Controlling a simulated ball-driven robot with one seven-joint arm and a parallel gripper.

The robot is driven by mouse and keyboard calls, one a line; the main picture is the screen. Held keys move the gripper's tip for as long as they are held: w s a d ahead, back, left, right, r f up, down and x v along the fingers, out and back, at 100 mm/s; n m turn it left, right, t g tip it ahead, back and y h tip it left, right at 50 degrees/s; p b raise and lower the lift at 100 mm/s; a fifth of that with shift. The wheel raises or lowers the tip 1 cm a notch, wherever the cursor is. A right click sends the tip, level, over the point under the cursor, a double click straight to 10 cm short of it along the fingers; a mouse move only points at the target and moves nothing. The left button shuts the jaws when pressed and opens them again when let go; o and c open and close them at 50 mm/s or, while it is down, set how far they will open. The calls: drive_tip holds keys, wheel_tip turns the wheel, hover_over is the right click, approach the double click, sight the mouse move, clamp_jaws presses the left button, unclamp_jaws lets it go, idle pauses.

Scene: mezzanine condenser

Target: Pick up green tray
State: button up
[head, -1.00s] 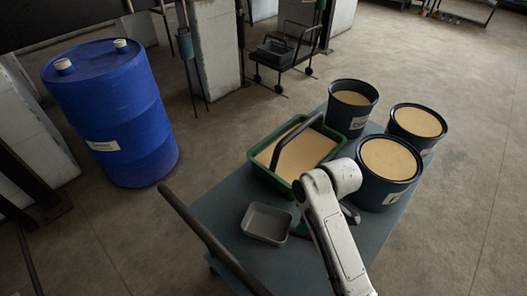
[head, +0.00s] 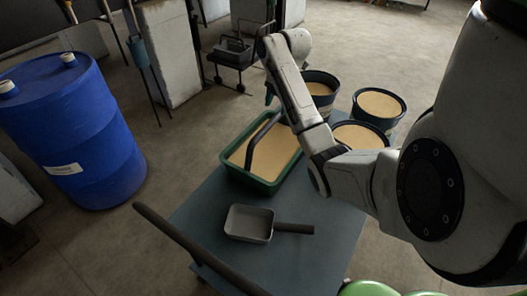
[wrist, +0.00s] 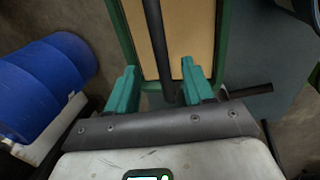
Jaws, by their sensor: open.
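The green tray (head: 250,180) is a rectangular tub filled with tan material, with a dark arched handle (head: 262,140) over it. It sits on the blue-grey cart. In the wrist view the tray's green rim (wrist: 225,40) and tan filling show at the top. My gripper (wrist: 157,68) has two teal fingers spread apart, with nothing clamped. The tray's dark handle (wrist: 158,45) runs between the fingers in that view; its depth relative to them is unclear. In the head view my gripper (head: 268,95) is above the tray's back edge, mostly hidden by my arm.
A grey scoop (head: 249,223) with a dark handle lies on the cart (head: 310,265) in front of the tray. Three dark tubs of tan material, one of them a tub (head: 379,105) at right, stand behind. A cart rail (head: 190,245) and blue drum (head: 75,130) are left.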

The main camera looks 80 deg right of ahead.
sight(271, 121)
drive_tip(key=f, duration=0.4)
drive_tip(key=shift+w+d, duration=0.1)
drive_tip(key=shift+w, duration=0.3)
drive_tip(key=f, duration=0.2)
drive_tip(key=w+f, duration=0.1)
drive_tip(key=f, duration=0.2)
drive_tip(key=shift+w+f, duration=0.1)
drive_tip(key=shift+f, duration=0.15)
clamp_jaws()
idle(0.6)
drive_tip(key=shift+r, duration=0.3)
